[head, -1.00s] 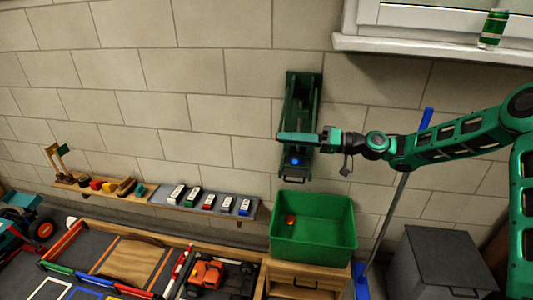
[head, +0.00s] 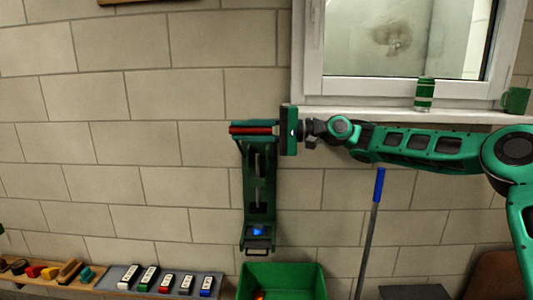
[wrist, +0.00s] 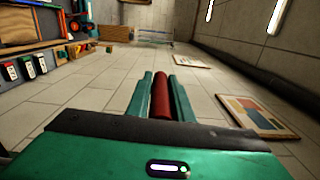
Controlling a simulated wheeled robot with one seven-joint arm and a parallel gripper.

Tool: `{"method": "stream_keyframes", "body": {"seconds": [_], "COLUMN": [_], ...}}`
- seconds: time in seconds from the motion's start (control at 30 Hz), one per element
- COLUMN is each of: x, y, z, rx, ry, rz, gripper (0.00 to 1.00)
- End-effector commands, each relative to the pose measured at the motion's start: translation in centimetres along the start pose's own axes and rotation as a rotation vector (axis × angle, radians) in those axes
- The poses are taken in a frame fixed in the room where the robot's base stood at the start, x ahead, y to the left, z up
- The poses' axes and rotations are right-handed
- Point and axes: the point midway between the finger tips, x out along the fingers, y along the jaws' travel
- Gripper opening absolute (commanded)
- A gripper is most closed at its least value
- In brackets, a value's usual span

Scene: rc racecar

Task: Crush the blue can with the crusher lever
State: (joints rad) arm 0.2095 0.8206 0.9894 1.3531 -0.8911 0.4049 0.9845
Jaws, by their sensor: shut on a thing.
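The green can crusher (head: 247,190) is mounted upright on the block wall in the head view. The blue can (head: 257,230) shows as a small bright blue patch low in it; its shape is too small to tell. My gripper (head: 236,130) points left across the crusher's top, well above the can. It is shut on the red lever handle (head: 255,130). In the wrist view the red handle (wrist: 161,97) lies lengthwise between my two green fingers (wrist: 161,76). The linkage between lever and can is only partly clear.
A green bin (head: 282,283) sits below the crusher. A blue-handled pole (head: 372,215) leans right of the crusher.

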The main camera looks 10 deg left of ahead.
Motion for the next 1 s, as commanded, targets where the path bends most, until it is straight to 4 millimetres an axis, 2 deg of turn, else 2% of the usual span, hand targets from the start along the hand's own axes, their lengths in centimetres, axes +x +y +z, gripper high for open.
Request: {"method": "stream_keyframes", "body": {"seconds": [0.1, 0.37, 0.9, 0.93, 1.0], "x": [0.3, 0.2, 0.2, 0.2, 0.2], "y": [-1.4, -2.9, -3.0, -3.0, -3.0], "z": [-1.2, -2.7, -3.2, -3.2, -3.1], "rx": [0.026, 0.027, 0.029, 0.03, 0.029], "ry": [0.003, 0.006, 0.007, 0.007, 0.005], "rz": [-0.004, -0.001, 0.004, 0.004, 0.004], "gripper": [0.0, 0.0, 0.0, 0.26, 0.37]}}
